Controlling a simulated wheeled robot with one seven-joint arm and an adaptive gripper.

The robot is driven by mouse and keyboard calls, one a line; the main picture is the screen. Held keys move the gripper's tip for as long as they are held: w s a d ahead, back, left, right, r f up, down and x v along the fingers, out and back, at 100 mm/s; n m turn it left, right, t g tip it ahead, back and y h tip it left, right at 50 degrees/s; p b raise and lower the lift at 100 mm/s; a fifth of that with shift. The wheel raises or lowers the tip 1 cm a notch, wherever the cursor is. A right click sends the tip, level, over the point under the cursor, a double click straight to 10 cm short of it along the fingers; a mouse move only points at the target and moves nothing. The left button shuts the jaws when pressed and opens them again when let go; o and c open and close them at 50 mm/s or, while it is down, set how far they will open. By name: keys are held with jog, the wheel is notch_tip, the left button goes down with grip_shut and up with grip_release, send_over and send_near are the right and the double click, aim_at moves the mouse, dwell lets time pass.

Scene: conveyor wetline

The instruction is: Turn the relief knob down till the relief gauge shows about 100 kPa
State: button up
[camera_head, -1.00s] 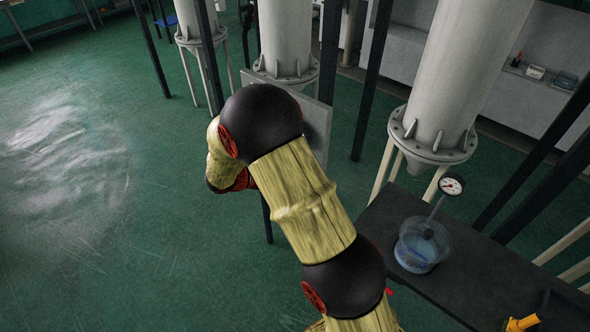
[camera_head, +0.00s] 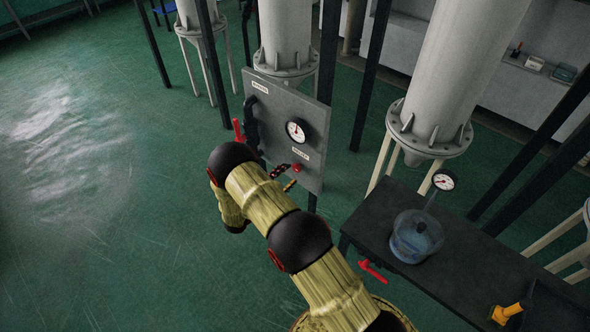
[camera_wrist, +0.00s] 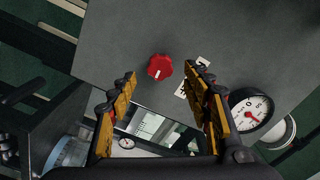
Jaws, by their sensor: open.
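The relief knob, a red lobed knob with a white mark (camera_wrist: 160,67), sits on a grey panel (camera_wrist: 110,45) in the wrist view, just beyond and between my fingertips. My gripper (camera_wrist: 164,85) is open, its two yellow fingers apart and not touching the knob. In the head view the knob (camera_head: 296,168) is at the panel's lower part, with the gripper close to its left. A white round gauge with a red needle (camera_head: 296,130) is above the knob; it also shows at right in the wrist view (camera_wrist: 251,110). Its figures are too small to read.
A red-handled lever (camera_head: 238,130) and black pipe are at the panel's left edge. A dark bench (camera_head: 455,270) at right carries a clear bowl (camera_head: 416,238), a second gauge (camera_head: 443,181) and a yellow item (camera_head: 508,312). Floor left of the panel is clear.

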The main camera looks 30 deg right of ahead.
aim_at(296, 169)
jog(key=x, duration=0.5)
jog(key=c, duration=0.3)
jog(key=shift+s, duration=0.1)
jog(key=c, duration=0.8)
jog(key=shift+c, duration=0.3)
